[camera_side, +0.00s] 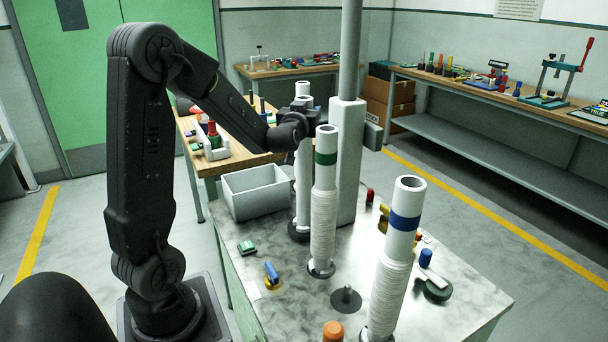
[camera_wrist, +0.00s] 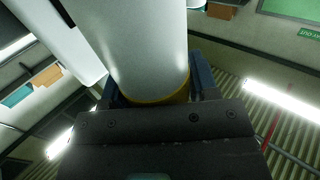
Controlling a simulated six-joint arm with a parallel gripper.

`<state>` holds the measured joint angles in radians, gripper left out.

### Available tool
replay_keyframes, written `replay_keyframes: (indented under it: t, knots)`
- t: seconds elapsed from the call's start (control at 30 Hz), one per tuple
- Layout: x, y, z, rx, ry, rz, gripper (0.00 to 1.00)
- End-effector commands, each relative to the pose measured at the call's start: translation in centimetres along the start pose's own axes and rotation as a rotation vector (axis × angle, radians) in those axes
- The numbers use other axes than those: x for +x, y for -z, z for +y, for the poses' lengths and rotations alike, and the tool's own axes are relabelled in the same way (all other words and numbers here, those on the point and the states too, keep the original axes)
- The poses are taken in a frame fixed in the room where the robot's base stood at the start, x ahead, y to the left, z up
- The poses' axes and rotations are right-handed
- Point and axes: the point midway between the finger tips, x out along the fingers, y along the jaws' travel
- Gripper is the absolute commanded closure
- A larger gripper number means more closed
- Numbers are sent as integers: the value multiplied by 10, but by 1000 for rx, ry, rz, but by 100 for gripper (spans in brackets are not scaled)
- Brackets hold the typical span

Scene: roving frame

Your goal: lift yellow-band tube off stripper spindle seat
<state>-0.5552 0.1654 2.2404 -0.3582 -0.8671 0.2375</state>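The yellow-band tube (camera_side: 303,190) is white and stands upright at the dark round seat (camera_side: 299,235), behind the green-band tube (camera_side: 325,185). I cannot tell whether its foot is clear of the seat. In the wrist view the tube (camera_wrist: 145,45) fills the middle, with its yellow band (camera_wrist: 160,97) close to my palm. My gripper (camera_side: 300,122) is at the tube's upper part. In the wrist view its blue fingers lie along both sides of the tube and look to be touching it. The band is hidden in the side view.
A blue-band tube (camera_side: 398,250) stands nearest on the right. A bare spindle seat (camera_side: 346,299) is between it and the green-band tube. A grey column (camera_side: 349,160) rises close to the right of my gripper. A grey bin (camera_side: 257,192) is to the left.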

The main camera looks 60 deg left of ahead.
Motion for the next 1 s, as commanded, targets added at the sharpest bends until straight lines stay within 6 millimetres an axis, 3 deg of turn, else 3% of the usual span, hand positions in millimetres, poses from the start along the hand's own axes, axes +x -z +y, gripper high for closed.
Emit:
replay_keyframes:
  t: [0.57, 0.83, 1.0]
  knots:
    - [0, 1, 0, 0, 0, 2, 100]
    - [0, 5, 0, -1, 1, 4, 100]
    - [0, 21, 0, -2, 1, 7, 100]
